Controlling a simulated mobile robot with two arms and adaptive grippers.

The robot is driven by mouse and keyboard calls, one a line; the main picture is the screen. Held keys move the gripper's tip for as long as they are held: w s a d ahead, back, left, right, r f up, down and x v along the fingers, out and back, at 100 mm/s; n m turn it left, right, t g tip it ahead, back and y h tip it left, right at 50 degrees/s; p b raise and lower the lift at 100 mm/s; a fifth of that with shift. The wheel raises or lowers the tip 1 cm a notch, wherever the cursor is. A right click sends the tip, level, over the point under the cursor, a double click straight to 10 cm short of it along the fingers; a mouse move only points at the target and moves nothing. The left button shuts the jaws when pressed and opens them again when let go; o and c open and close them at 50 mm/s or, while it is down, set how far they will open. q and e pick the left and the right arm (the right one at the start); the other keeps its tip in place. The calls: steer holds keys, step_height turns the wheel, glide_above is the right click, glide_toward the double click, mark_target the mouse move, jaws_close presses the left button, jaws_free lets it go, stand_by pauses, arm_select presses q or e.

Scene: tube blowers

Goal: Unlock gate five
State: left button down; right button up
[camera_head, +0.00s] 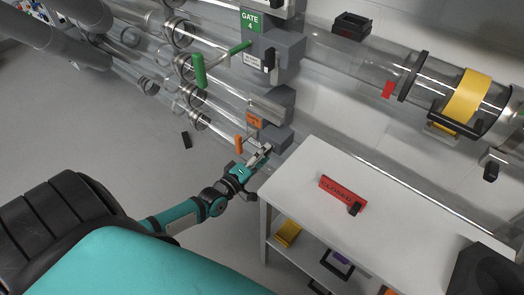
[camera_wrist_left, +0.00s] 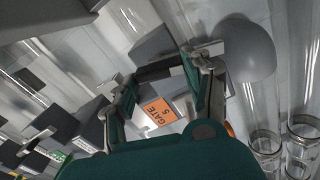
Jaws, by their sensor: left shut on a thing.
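Gate five has an orange label (camera_head: 254,121), a grey housing (camera_head: 277,137) and an orange handle (camera_head: 239,145), below gate four in the head view. In the left wrist view its orange "GATE 5" label (camera_wrist_left: 158,111) shows between the fingers. My left gripper (camera_head: 260,155) is at the lower front of the gate five housing. In the left wrist view the gripper (camera_wrist_left: 160,72) is closed around a dark grey part (camera_wrist_left: 158,69) of the gate. The fingers hide some of that part, so I cannot tell its lock position. My right gripper is not in view.
Gate four has a green label (camera_head: 251,21) and a green handle (camera_head: 199,71) above. Clear tubes (camera_head: 340,62) run along the wall. A white table (camera_head: 300,185) stands right of my gripper, with a red "CLOSED" sign (camera_head: 338,189) on it.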

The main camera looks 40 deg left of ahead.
arm_select(q)
steer(key=shift+n+b, duration=0.3)
steer(key=shift+n, duration=1.4)
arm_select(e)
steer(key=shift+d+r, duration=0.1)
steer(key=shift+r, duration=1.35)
arm_select(q)
steer(key=c, duration=0.5)
jaws_free()
steer(key=shift+f, duration=0.1)
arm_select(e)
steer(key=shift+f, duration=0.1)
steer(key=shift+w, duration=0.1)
arm_select(q)
steer(key=s, duration=0.8)
steer(key=s+a, duration=0.1)
steer(key=s, duration=0.3)
